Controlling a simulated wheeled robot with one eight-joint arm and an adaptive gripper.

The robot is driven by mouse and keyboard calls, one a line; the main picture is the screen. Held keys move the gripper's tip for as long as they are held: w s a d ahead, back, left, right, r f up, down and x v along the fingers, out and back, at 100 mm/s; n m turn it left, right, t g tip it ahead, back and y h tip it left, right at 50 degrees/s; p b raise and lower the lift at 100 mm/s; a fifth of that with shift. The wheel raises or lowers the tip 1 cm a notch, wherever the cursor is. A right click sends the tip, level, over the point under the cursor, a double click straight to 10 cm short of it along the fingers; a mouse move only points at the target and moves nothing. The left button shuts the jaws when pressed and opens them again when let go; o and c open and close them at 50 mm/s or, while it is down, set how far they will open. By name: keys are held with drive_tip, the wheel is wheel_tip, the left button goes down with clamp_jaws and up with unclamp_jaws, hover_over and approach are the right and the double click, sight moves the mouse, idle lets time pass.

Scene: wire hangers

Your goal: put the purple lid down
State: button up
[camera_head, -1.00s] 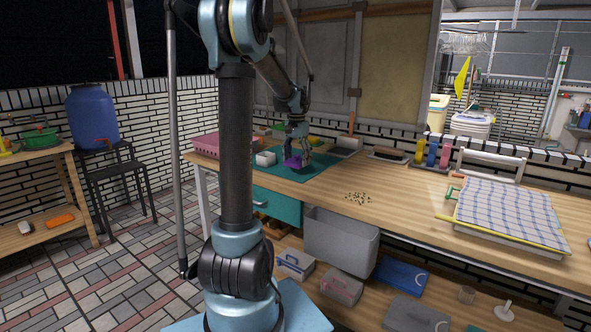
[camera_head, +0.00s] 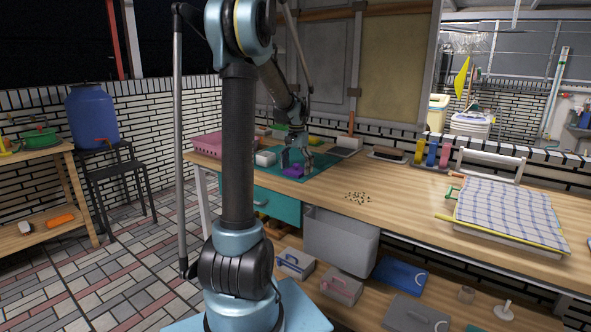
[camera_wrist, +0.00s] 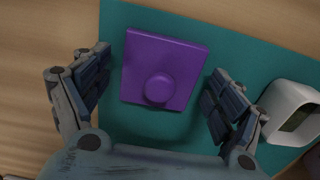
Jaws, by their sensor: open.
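The purple lid (camera_wrist: 165,62) is a square plate with a round knob (camera_wrist: 158,89) on top. In the wrist view it lies flat on the teal mat (camera_wrist: 230,60), knob up. My gripper (camera_wrist: 150,95) is open, with one finger on each side of the lid and a gap to both. In the head view the lid (camera_head: 292,171) shows small and purple on the mat, under my gripper (camera_head: 297,162), which partly covers it.
A white box-like thing (camera_wrist: 292,112) stands to the right of my gripper in the wrist view. A pink crate (camera_head: 212,144) and a white box (camera_head: 265,159) stand to the left on the table. Scattered small bits (camera_head: 358,198) lie to the right.

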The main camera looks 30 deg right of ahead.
sight(296, 164)
wheel_tip(296, 164, up, 12)
drive_tip(key=f, duration=0.1)
drive_tip(key=s+a+n, duration=0.3)
drive_tip(key=a, duration=1.3)
drive_tip(key=s+a+f+n+t, duration=0.1)
drive_tip(key=s+a+f+n, duration=0.4)
drive_tip(key=a, duration=0.5)
drive_tip(key=s+a+f+n+t, duration=0.15)
drive_tip(key=s+a+f, duration=0.25)
drive_tip(key=s+a, duration=0.45)
drive_tip(key=s+a+f+n, duration=0.4)
drive_tip(key=s+a+f, duration=0.2)
drive_tip(key=f, duration=0.3)
drive_tip(key=shift+s, duration=0.45)
drive_tip(key=shift+f, duration=0.1)
